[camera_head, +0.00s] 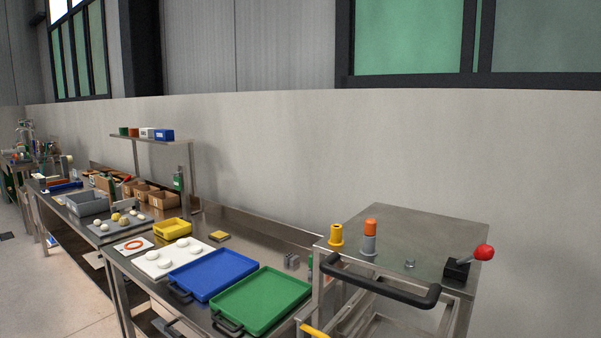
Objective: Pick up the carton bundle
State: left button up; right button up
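I cannot make out a carton bundle for certain. Several small brown carton boxes (163,200) stand in a row along the back of the far-left workbench. They look open at the top, and I cannot tell whether any are bundled together. More brown shapes stand farther back along the same row, too small to tell apart. Neither my left nor my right gripper is in view.
A blue tray (213,274), a green tray (262,302) and a white board (174,258) lie on the near bench. A steel cart (420,232) with a black handle (380,284) stands at right. A grey bin (87,204) and a yellow bin (172,228) stand at left.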

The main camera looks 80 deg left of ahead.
aim_at(106, 184)
jog(key=u, duration=4.7)
jog(key=i, duration=6.65)
